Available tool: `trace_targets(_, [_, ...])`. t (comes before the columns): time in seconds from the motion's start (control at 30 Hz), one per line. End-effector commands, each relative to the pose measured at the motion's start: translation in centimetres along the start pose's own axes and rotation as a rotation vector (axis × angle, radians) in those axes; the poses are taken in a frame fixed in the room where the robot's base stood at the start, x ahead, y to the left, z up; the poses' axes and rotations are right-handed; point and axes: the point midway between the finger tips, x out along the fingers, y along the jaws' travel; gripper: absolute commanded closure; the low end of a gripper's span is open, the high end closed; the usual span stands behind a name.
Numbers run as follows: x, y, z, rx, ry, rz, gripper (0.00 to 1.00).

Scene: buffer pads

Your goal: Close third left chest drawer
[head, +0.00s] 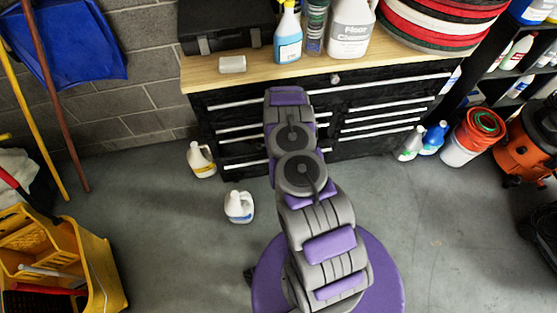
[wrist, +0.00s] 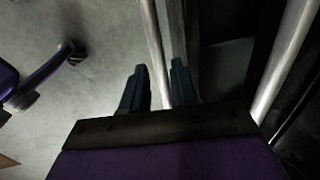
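The black chest (head: 350,110) has a wooden top and silver drawer handles. Its left drawers (head: 235,148) are partly covered by my arm in the head view, so I cannot tell there how far the third one stands out. In the wrist view, my gripper (wrist: 158,70) has its two dark fingers apart. A silver handle bar (wrist: 152,35) runs between them, with no clear grip on it. A dark, box-like recess (wrist: 225,60), perhaps an open drawer's inside, lies right of the fingers. My gripper is hidden in the head view.
Another silver bar (wrist: 285,60) is at the right of the wrist view. White jugs stand on the floor, one by the chest's left (head: 201,160) and one nearer (head: 239,207). A yellow mop bucket (head: 95,265) is at left.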

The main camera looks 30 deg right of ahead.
Motion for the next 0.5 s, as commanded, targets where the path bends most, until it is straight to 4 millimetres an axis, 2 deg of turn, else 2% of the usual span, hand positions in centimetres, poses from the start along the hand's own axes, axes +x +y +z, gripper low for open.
trace_targets(0.03, [0.8,0.1,-0.2,0.002,0.002,0.002,0.72])
trace_targets(0.2, [2.0,0.2,0.0,0.000,-0.001,0.003,0.72])
trace_targets(0.5, [2.2,0.1,0.0,0.001,-0.001,0.002,0.72])
